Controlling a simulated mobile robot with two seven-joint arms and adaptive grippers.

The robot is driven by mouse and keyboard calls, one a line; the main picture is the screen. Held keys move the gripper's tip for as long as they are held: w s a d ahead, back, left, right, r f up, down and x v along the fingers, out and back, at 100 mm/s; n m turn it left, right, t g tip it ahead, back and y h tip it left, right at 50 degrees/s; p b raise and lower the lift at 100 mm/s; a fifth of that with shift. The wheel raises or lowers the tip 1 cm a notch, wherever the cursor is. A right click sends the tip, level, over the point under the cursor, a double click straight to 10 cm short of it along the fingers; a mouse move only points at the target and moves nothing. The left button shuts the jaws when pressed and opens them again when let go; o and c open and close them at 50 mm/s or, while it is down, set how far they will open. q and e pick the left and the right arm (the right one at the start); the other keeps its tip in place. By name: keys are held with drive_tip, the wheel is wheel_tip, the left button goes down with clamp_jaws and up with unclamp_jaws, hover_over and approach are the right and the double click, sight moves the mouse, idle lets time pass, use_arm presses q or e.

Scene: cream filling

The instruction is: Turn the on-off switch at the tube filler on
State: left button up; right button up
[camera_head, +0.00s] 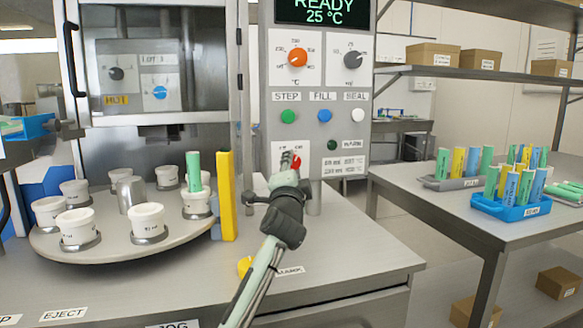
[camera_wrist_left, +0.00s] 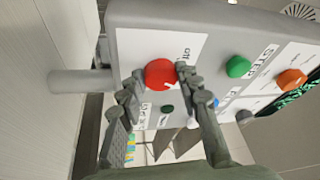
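The red on-off switch (camera_head: 292,161) is a round knob on a white plate low on the grey tube filler panel. It shows large in the left wrist view (camera_wrist_left: 160,75), with a small white mark at its lower right edge and an "off" label above right. My left gripper (camera_head: 287,172) is at the knob and partly covers it in the head view. In the left wrist view its fingertips (camera_wrist_left: 160,79) stand apart, one on each side of the knob. The right fingertip is very close to the knob; contact is unclear. My right gripper is not in view.
The panel display (camera_head: 322,12) reads READY 25 °C. Green, blue and white buttons (camera_head: 324,115) sit above the switch. A turntable (camera_head: 120,250) with white cups and a yellow post (camera_head: 227,195) stand left of my arm. A side table (camera_head: 460,215) holds tube racks at right.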

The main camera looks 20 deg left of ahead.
use_arm(q)
drive_tip(key=o, duration=0.4)
drive_tip(key=shift+o, duration=0.2)
drive_tip(key=v, duration=1.2)
